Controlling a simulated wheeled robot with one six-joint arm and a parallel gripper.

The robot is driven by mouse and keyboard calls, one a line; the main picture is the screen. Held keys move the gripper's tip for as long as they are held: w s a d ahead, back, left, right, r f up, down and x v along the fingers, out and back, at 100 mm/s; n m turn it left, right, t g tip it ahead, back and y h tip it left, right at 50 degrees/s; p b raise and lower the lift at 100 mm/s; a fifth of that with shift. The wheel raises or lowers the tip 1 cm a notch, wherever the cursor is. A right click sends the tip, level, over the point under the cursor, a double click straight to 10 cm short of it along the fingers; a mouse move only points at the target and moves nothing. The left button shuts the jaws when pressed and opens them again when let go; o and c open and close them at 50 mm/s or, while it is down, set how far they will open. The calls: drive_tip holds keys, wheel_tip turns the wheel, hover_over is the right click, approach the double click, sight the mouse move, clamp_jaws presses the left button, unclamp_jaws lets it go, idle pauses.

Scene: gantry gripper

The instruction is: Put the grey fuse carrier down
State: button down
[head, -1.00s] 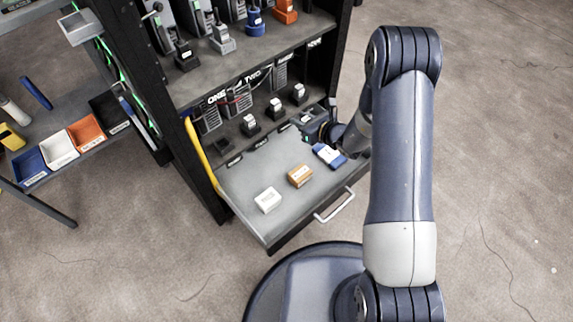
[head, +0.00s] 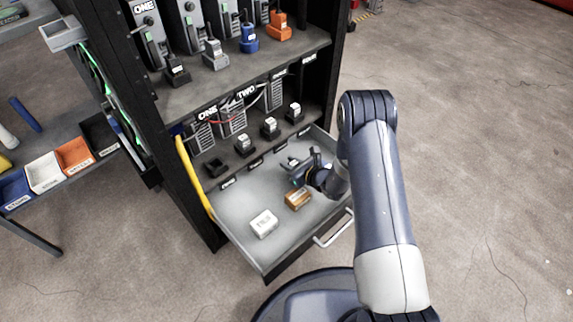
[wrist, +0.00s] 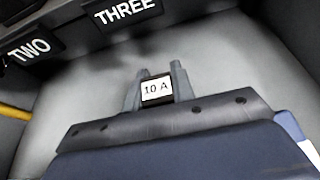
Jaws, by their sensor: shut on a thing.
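My gripper (wrist: 156,80) is shut on the grey fuse carrier (wrist: 156,91), whose white "10 A" label shows between the fingers in the wrist view. I cannot tell whether the carrier touches the drawer floor.
A white block (head: 263,223) and an orange-brown block (head: 298,199) lie in the drawer, nearer its front. A blue and white thing (wrist: 292,126) shows at the right edge of the wrist view. The drawer's left part is clear. The cabinet shelf (head: 255,152) rises behind.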

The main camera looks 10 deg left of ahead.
drive_tip(key=shift+f+b+x, duration=0.25)
drive_tip(key=shift+b+x, duration=0.4)
drive_tip(key=shift+x, duration=0.55)
drive_tip(key=shift+s+d+r, duration=0.1)
drive_tip(key=shift+f, duration=0.2)
drive_tip(key=c, duration=1.2)
unclamp_jaws()
drive_tip(key=shift+r, duration=0.1)
drive_tip(key=shift+r, duration=0.25)
drive_tip(key=p+v, duration=0.4)
drive_tip(key=v, duration=0.8)
